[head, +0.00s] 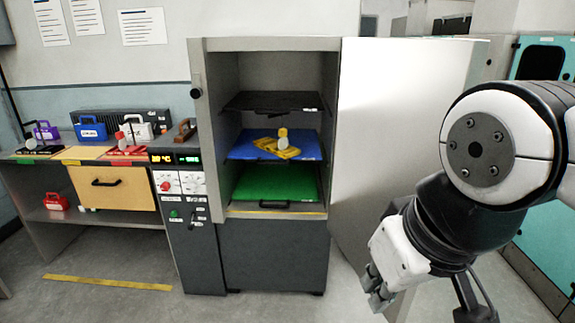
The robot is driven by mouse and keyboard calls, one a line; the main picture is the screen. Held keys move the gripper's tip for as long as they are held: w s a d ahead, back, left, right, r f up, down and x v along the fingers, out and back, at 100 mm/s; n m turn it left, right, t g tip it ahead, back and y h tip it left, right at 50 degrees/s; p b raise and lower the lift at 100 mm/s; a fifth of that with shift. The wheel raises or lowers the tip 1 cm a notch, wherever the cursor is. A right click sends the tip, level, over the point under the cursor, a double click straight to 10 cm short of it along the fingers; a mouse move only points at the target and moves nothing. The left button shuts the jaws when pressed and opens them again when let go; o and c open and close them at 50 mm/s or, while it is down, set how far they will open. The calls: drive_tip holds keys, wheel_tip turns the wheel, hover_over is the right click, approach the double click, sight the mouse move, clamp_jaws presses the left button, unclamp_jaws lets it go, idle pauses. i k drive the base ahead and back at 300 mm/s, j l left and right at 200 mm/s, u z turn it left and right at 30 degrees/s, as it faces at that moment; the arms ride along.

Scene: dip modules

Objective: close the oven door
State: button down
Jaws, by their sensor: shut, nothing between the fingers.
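The oven (265,48) stands in the middle of the head view with its front open. Its door (405,130) is a large pale panel swung wide open to the right of the oven. Inside are a black shelf (270,101), a blue shelf (250,146) with a yellow item (278,149) on it, and a green shelf (275,184). My gripper (375,289) is shut and empty, low at the right, in front of the door's lower part. My arm hides part of the door's right side. Whether the gripper touches the door cannot be told.
Left of the oven are a control panel (180,210) with knobs and a bench with a wooden drawer (115,188), coloured cases and a red padlock-like item (56,202). A teal cabinet (545,245) stands at the right. The floor before the oven is clear.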

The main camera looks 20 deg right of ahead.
sight(394, 95)
drive_tip(key=l+u, duration=0.2)
drive_tip(key=l, duration=0.5)
drive_tip(key=l+u, duration=0.2)
drive_tip(key=l, duration=0.5)
drive_tip(key=l+u, duration=0.25)
drive_tip(key=l, duration=0.45)
drive_tip(key=k+l+u, duration=0.2)
drive_tip(key=l, duration=0.45)
drive_tip(key=k+l, duration=0.1)
drive_tip(key=l, duration=0.85)
drive_tip(key=k, duration=0.4)
drive_tip(key=i+l+u, duration=0.2)
drive_tip(key=u, duration=0.15)
